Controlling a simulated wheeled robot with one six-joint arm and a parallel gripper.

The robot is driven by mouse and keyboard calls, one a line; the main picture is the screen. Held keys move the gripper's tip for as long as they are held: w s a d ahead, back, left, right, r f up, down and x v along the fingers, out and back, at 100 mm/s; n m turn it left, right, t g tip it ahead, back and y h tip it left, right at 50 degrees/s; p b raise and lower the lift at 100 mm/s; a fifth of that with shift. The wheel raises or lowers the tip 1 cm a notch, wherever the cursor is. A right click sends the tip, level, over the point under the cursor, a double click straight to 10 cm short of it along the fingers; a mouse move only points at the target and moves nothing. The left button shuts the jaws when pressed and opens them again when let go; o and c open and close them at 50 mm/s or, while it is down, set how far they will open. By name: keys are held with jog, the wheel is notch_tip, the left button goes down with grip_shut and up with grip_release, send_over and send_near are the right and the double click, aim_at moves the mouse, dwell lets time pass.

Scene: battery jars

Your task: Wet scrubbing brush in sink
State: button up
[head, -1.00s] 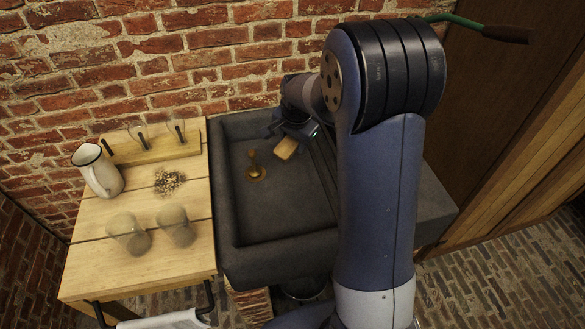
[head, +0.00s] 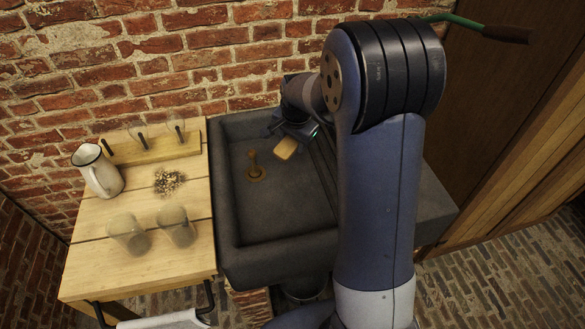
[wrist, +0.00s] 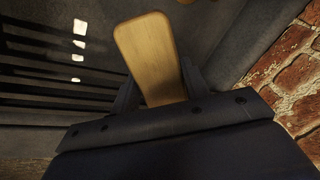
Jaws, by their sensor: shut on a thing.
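The stone sink (head: 285,215) stands in the middle of the head view, partly hidden by my arm. My gripper (head: 296,133) is inside its far part, pointing down. It is shut on the scrubbing brush (head: 285,149), whose pale wooden body sticks out towards the sink's middle. In the wrist view the brush's wooden body (wrist: 150,50) stands between the two fingers. Its bristles are hidden, and I cannot tell whether it is wet.
A brass drain fitting (head: 255,172) stands on the sink floor left of the brush. A wooden table (head: 85,265) on the left holds a white jug (head: 97,171), glass jars (head: 177,227) and a small pile of bits (head: 168,182). A slatted drainer (wrist: 50,75) shows in the wrist view.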

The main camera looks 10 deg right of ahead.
aim_at(293, 141)
jog(key=shift+r, duration=0.1)
jog(key=shift+r+p, duration=1.45)
jog(key=shift+r, duration=0.5)
jog(key=shift+f, duration=0.1)
jog(key=shift+s+f, duration=0.2)
jog(key=shift+f, duration=0.15)
jog(key=s+f+n+g+y, duration=0.1)
jog(key=s+f+n+y, duration=0.1)
jog(key=s+f+n, duration=0.6)
jog(key=shift+f+n+y, duration=0.3)
jog(key=shift+f+n, duration=0.7)
jog(key=shift+f, duration=1.1)
